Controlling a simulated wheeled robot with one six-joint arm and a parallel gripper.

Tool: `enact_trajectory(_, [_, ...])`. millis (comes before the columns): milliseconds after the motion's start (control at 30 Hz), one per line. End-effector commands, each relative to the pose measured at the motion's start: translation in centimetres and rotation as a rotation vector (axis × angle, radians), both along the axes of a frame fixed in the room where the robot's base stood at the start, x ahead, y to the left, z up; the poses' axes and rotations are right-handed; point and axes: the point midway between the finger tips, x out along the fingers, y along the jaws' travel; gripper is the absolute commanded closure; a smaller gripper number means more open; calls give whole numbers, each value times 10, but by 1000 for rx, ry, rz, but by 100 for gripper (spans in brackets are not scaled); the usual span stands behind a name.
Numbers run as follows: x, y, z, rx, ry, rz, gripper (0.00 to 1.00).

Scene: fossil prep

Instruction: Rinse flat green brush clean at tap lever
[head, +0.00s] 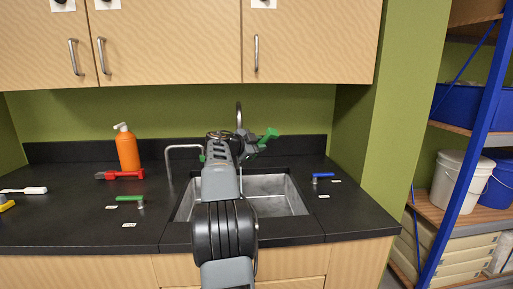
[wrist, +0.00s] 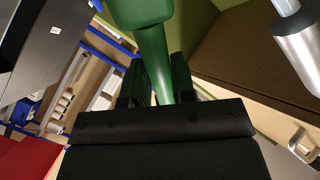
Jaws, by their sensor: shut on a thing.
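My gripper (head: 254,146) is above the back of the sink, near the tall curved tap (head: 239,114). It is shut on a green brush (head: 268,134). In the wrist view the brush's green handle (wrist: 152,50) runs between the dark fingers; its bristles cannot be made out. A green lever (head: 130,198) on a metal post stands left of the sink, and a blue lever (head: 322,175) stands to its right. My gripper touches neither. A metal cylinder (wrist: 301,50), perhaps a tap end, is at the upper right of the wrist view, apart from the brush.
The steel sink (head: 292,205) is partly hidden by my arm. A bent metal pipe (head: 183,147) stands at its left. An orange bottle (head: 127,151), a red-handled tool (head: 122,174) and a white brush (head: 30,190) are on the left counter. Wooden cabinets (head: 180,45) hang above.

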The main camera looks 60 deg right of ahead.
Motion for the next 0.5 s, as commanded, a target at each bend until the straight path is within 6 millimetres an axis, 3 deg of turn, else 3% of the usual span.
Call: enact_trajectory(500, [2,1,-1,0,-1,0,100])
